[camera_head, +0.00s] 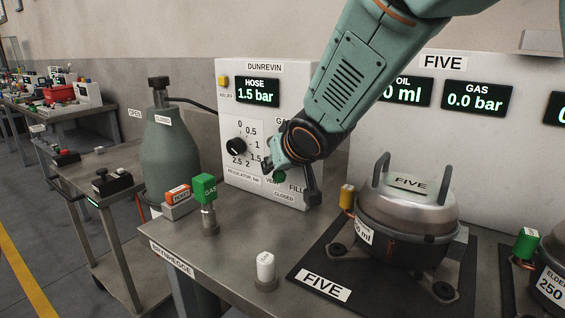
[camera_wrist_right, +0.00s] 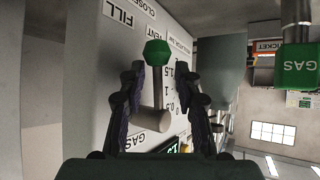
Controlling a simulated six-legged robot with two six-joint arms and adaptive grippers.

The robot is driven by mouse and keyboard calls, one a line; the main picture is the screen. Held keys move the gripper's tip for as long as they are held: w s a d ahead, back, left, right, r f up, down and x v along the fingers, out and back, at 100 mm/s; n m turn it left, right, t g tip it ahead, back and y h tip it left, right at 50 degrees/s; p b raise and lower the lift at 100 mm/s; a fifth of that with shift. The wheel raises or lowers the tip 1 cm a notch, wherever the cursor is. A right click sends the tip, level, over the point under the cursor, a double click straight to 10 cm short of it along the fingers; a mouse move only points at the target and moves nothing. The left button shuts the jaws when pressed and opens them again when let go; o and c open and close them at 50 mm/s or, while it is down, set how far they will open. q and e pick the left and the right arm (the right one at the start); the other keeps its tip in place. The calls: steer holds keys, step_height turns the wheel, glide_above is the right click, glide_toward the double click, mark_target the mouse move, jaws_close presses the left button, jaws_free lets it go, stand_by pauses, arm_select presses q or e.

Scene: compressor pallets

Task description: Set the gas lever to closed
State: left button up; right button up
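The gas lever (camera_wrist_right: 154,88) shows in the right wrist view as a grey rod with a green knob on a round hub, on the DUNREVIN panel (camera_head: 238,175). Its green knob sits beside the VENT label. In the head view the green knob (camera_head: 279,177) shows just under my right gripper, and the rest of the lever is hidden. The panel also carries FILL and CLOSED labels. My right gripper (camera_wrist_right: 160,68) is open, its fingers on either side of the lever, with no clear contact visible. My left gripper is not in view.
A black regulator knob (camera_head: 236,146) sits left of the lever. A grey-green cylinder (camera_head: 168,150) stands left of the panel.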

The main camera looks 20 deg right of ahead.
steer(key=v, duration=0.7)
steer(key=shift+s, duration=0.1)
